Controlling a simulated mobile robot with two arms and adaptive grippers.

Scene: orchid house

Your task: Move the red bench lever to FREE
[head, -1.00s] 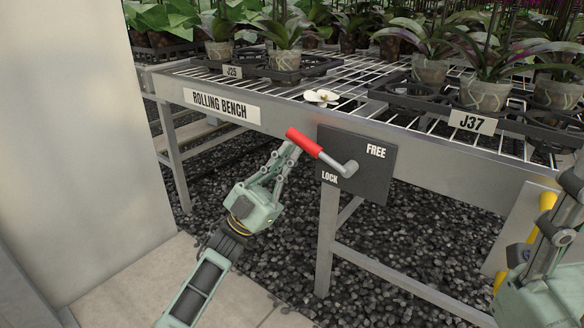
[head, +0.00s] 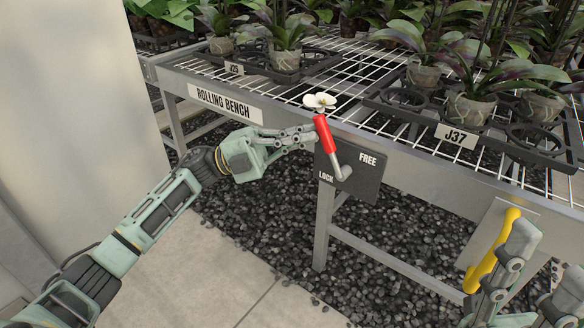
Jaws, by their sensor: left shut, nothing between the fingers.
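The red-handled lever (head: 326,135) sits on a dark plate (head: 362,183) on the front of the rolling bench. Its metal pivot is near the plate's lower middle, and the red grip points up and slightly left. The plate reads LOCK at lower left and FREE at upper right. My left gripper (head: 309,134) is shut and empty, with its fingertips at the left side of the red grip; whether they touch it I cannot tell.
A white flower (head: 320,101) lies on the mesh just above the lever. Potted orchids stand behind in black trays (head: 515,150). A yellow handle (head: 488,255) is at the right. Dark gravel lies below.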

